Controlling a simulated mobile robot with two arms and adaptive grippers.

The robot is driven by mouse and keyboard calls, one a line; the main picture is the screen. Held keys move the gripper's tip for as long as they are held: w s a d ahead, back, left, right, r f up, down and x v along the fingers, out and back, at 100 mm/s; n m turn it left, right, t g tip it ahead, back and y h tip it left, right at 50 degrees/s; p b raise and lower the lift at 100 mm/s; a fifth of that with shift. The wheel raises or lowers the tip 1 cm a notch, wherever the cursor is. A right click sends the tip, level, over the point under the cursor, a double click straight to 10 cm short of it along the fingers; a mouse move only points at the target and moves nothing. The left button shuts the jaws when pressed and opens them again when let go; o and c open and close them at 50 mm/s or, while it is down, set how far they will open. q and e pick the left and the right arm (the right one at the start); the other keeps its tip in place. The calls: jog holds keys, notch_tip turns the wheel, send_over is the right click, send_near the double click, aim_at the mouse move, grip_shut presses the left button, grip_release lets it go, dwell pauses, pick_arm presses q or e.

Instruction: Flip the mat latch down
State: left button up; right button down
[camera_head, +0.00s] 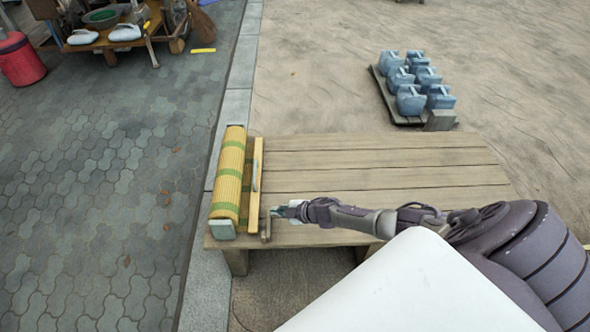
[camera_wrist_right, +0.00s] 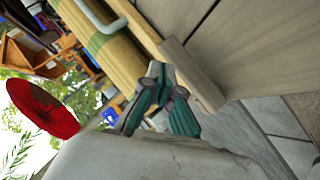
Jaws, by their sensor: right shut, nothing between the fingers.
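The rolled mat (camera_head: 230,178) is yellow with green bands and lies along the left end of the wooden platform. A yellow board (camera_head: 254,205) with a pale handle (camera_head: 255,176) stands along its right side. A small brown wooden bar, which looks like the mat latch (camera_head: 266,229), is at the board's near end. In the right wrist view the latch (camera_wrist_right: 196,77) is a pale wooden bar beside the fingers. My right gripper (camera_head: 275,211) is shut and empty, close to the latch; I cannot tell whether they touch. The mat (camera_wrist_right: 115,55) shows behind the fingers (camera_wrist_right: 160,103).
The wooden platform (camera_head: 390,172) is bare to the right of the mat. Several blue-grey weights (camera_head: 410,99) stand on a dark pallet beyond it. A cart (camera_head: 105,42) and a red container (camera_head: 20,60) are at the far left on grey paving.

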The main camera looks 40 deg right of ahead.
jog(key=v, duration=0.9)
jog(key=shift+s+r, duration=0.2)
jog(key=shift+s, duration=0.05)
jog(key=shift+d, duration=0.1)
